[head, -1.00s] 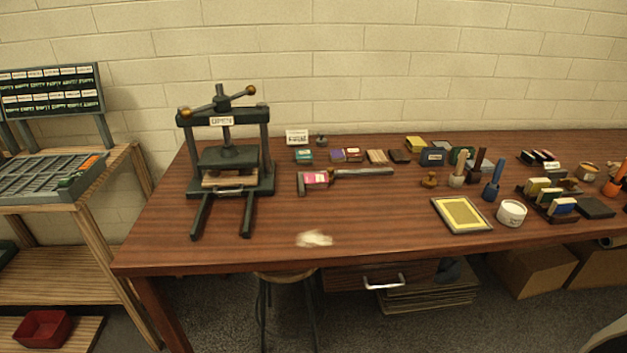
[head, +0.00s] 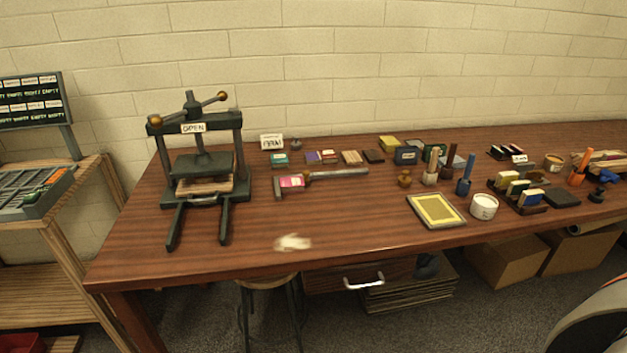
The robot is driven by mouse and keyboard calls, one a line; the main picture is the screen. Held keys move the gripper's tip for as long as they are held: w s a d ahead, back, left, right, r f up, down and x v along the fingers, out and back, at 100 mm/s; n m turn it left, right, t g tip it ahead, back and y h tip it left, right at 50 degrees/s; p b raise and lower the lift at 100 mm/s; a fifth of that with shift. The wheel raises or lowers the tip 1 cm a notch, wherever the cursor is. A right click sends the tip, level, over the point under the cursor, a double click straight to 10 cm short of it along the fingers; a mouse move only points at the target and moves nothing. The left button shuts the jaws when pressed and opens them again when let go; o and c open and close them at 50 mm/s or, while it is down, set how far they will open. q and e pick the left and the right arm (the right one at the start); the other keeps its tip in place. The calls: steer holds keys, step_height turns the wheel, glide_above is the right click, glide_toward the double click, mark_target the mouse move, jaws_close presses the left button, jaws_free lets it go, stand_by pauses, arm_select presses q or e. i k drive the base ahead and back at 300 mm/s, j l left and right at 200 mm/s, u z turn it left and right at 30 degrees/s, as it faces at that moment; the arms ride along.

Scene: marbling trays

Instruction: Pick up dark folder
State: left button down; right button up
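I cannot pick out a dark folder with certainty. A flat black pad-like piece (head: 562,197) lies toward the right of the wooden table (head: 350,220); it is too small to tell what it is. A small dark block (head: 373,157) lies near the back middle, beside a brown block (head: 352,157). A dark blue labelled box (head: 406,155) stands a little right of these.
A dark screw press (head: 205,170) stands at the left of the table. A yellow framed screen (head: 436,210) and a white jar (head: 484,206) sit near the front edge. Stamps and handled tools crowd the right. A pale scrap (head: 293,242) lies front middle, with bare tabletop around it.

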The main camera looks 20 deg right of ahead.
mark_target(453, 146)
steer(key=z, duration=1.6)
